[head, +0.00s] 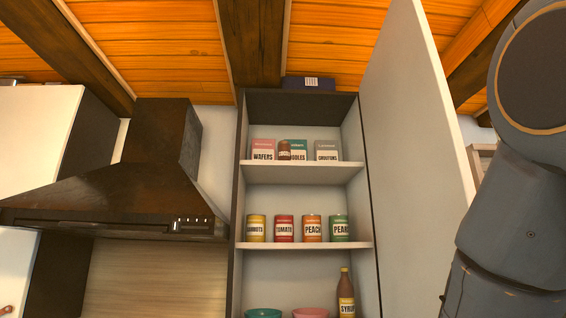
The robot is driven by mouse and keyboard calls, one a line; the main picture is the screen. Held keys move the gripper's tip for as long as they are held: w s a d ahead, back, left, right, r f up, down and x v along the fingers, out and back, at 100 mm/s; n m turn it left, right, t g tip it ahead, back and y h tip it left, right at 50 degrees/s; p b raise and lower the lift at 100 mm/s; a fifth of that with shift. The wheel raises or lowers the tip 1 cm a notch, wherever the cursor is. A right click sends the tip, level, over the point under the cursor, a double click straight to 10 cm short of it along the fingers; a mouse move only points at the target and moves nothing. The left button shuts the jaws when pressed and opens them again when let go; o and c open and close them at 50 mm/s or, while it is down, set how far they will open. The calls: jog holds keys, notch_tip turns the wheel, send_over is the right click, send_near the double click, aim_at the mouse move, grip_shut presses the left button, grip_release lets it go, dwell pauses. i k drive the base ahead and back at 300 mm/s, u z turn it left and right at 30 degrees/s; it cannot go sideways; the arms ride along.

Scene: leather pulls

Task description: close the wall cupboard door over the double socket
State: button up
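The wall cupboard (239,200) stands open in the middle of the head view. Its pale door (408,130) is hinged on the right side and swung wide open toward me. Its lower part runs out of the picture, and no handle shows on the part in view. The double socket is not in view. My gripper is not in view; only grey links of my arm show at the right edge, in front of and to the right of the door.
Shelves hold boxes (326,151), several cans (284,229), bowls (263,313) and a syrup bottle (346,293). A dark box (308,83) lies on top of the cupboard. A dark range hood (130,190) is at left, beside a white cupboard (40,135). Wooden ceiling beams are above.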

aim_at(423, 189)
jog(key=u, duration=1.95)
jog(key=k, duration=1.35)
jog(key=z, duration=1.9)
